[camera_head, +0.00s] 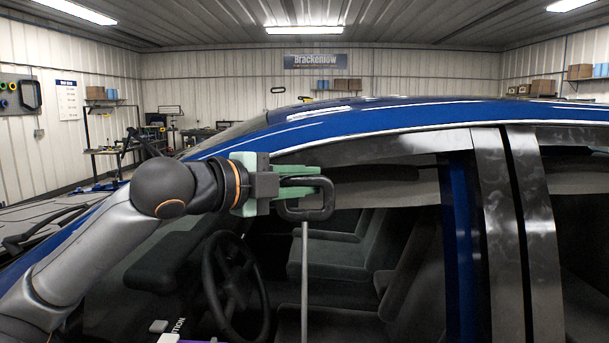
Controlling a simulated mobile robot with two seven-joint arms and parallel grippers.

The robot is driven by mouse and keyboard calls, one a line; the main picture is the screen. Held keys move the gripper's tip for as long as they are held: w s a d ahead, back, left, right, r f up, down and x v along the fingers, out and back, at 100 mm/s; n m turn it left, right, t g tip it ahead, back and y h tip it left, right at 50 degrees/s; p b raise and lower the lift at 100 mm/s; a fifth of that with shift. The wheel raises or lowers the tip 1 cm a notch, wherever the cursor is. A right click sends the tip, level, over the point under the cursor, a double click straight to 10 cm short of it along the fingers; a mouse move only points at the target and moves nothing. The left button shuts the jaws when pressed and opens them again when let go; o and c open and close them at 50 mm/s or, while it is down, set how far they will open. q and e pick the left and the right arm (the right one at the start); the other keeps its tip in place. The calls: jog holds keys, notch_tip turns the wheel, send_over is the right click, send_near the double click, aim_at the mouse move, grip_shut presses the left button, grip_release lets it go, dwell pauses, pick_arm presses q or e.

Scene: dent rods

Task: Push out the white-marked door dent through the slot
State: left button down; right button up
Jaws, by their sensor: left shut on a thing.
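My left gripper (301,188) is shut on the black loop handle (327,198) of a rod. The thin grey rod shaft (304,270) hangs straight down from the handle, in front of the blue car's (350,118) front side window. The shaft's lower end is out of view below the frame. The white-marked dent and the slot are not in view. My right gripper is not in view.
A steering wheel (235,287) and dark seats (335,258) show through the window. Metallic door pillars (510,230) stand to the right of the rod. A workbench (120,150) and shelves stand along the far walls.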

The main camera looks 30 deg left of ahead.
aim_at(304, 215)
pick_arm(q)
jog(key=shift+a+f+b, duration=0.1)
jog(key=shift+f+b, duration=0.25)
jog(key=shift+f, duration=0.35)
jog(key=shift+w+a+f+b, duration=0.1)
jog(key=shift+w+f+b, duration=0.1)
jog(key=shift+f+b, duration=0.75)
jog(key=shift+w+a+f+b, duration=0.15)
jog(key=shift+f+b, duration=0.3)
jog(key=shift+f, duration=0.95)
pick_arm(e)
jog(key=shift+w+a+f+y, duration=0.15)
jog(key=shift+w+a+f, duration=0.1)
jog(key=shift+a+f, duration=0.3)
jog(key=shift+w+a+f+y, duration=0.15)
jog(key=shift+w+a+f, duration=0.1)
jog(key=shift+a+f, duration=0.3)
pick_arm(q)
jog(key=shift+d, duration=0.1)
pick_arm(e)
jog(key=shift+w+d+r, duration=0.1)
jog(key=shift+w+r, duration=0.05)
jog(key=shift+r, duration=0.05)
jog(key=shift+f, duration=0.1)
pick_arm(q)
jog(key=shift+w+g+p, duration=0.25)
jog(key=shift+g+p, duration=0.05)
jog(key=shift+p, duration=0.2)
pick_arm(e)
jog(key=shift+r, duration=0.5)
